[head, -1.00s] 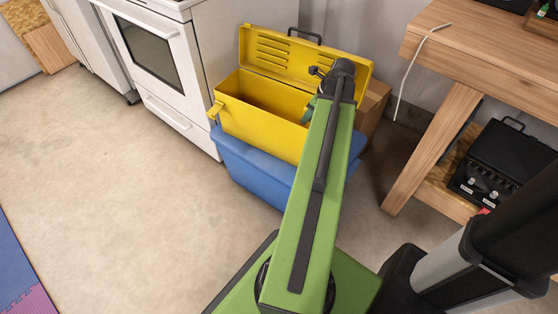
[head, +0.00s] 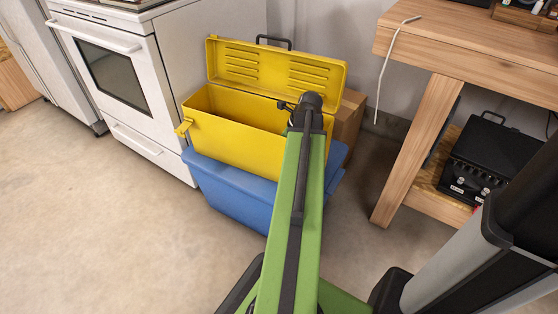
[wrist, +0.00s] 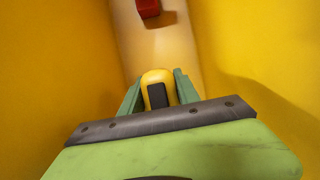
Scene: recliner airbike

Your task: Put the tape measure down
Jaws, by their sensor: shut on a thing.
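The tape measure (wrist: 157,90), yellow with a dark panel, is between the two green fingers of my gripper (wrist: 160,86) in the wrist view. My gripper is shut on it. Yellow walls rise on both sides of it there, so it is inside or over the open yellow toolbox (head: 225,135). In the head view my arm reaches to the toolbox's right end, and the arm hides the tape measure and most of the gripper. Whether the tape measure touches the toolbox floor I cannot tell.
A red object (wrist: 148,8) lies ahead in the wrist view. The toolbox stands on a blue bin (head: 235,195), its lid (head: 270,65) raised at the back. A white stove (head: 115,75) is at left, a wooden workbench (head: 450,50) at right, and a cardboard box (head: 348,115) behind.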

